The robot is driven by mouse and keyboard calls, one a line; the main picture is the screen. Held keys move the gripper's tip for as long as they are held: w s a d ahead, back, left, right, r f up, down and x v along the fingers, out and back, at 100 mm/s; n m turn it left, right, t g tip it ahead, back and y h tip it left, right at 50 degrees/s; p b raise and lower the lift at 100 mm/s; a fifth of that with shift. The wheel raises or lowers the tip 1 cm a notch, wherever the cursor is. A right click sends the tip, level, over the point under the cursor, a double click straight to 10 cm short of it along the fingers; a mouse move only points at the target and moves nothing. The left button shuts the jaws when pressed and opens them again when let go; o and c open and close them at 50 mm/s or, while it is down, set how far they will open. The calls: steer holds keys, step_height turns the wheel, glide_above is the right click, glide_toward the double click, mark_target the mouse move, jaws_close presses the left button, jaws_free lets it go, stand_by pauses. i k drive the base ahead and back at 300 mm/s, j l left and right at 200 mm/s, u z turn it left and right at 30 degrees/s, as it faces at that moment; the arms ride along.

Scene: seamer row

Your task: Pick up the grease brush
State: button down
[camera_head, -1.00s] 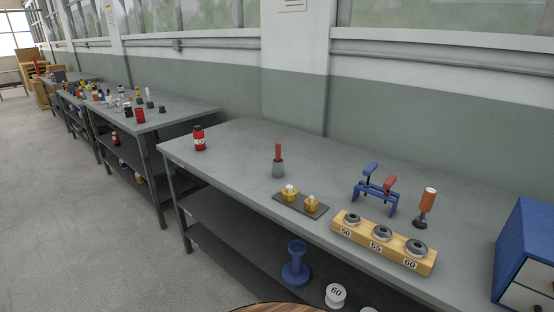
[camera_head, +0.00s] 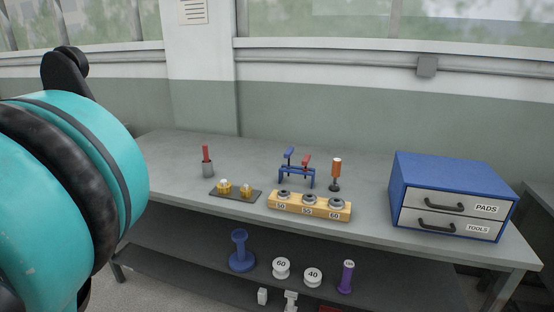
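A red stick-like handle (camera_head: 206,153) stands upright in a small grey cup (camera_head: 208,170) at the left of the workbench. An orange-handled tool (camera_head: 336,170) with a dark round foot stands upright behind the right end of a wooden block. No bristles show on either, so I cannot tell for certain which is the grease brush. My gripper is not in view; only a large teal and black part of my arm fills the left side.
The grey bench (camera_head: 370,180) holds a dark plate (camera_head: 236,195) with yellow parts, a blue stand (camera_head: 296,176), the wooden block (camera_head: 310,206) with metal rings, and a blue drawer cabinet (camera_head: 452,165). Spools, including a blue one (camera_head: 241,252), stand on the lower shelf.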

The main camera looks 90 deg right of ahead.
mark_target(205, 147)
steer(key=z, duration=2.5)
steer(key=u, duration=4.3)
steer(key=z, duration=4.15)
